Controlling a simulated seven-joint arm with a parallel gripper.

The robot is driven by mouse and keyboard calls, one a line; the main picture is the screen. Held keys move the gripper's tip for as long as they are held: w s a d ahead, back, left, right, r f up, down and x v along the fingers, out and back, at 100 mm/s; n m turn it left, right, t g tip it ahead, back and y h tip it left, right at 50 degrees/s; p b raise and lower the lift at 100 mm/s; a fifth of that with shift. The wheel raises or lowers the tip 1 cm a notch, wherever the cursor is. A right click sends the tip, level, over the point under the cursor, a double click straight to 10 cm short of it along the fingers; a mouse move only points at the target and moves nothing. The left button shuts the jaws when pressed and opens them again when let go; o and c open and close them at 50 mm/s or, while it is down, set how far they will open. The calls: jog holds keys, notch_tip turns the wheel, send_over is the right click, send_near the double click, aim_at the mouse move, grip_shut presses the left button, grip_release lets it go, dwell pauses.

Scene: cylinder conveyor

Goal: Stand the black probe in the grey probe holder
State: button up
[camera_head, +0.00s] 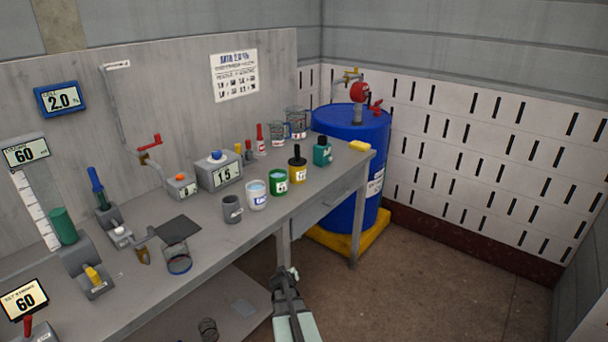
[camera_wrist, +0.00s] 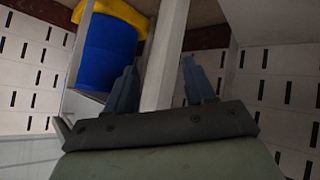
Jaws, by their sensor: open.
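My gripper (camera_head: 285,276) is below and in front of the bench edge, apart from everything on the bench. In the wrist view its two fingers (camera_wrist: 160,82) are spread, with nothing between them. A grey cup-like holder (camera_head: 232,210) stands upright near the bench's front edge, left of a white jar; it looks like the probe holder. A black stick-like thing, perhaps the probe (camera_head: 297,152), stands upright at the top of a yellow jar (camera_head: 297,173). I cannot tell whether it is separate from the jar.
A white jar (camera_head: 257,196) and a green jar (camera_head: 279,183) stand between the grey holder and the yellow jar. A teal bottle (camera_head: 322,152) is farther right. A glass beaker (camera_head: 178,259) stands left. A blue drum (camera_head: 352,150) is beyond the bench. Floor at right is clear.

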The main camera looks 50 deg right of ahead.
jog(key=d+r+m+g+h, duration=0.1)
jog(key=d+r, duration=0.4)
jog(key=d, duration=0.4)
jog(key=s+d+r+m, duration=0.1)
jog(key=d+r, duration=0.5)
jog(key=d, duration=0.2)
jog(key=d+r+m+g+h, duration=0.1)
jog(key=d+r+m, duration=0.1)
jog(key=d+r, duration=0.5)
jog(key=s+d+r+g+y, duration=0.1)
jog(key=s+d+r+y, duration=0.1)
jog(key=d+r, duration=1.1)
notch_tip(320, 180, up, 21)
jog(key=n+t+y, duration=0.1)
jog(key=n+y, duration=0.6)
send_over(296, 149)
jog(key=s, duration=0.4)
jog(key=x, duration=1.3)
jog(key=shift+w+d, duration=0.3)
jog(key=shift+c, duration=0.2)
grip_shut()
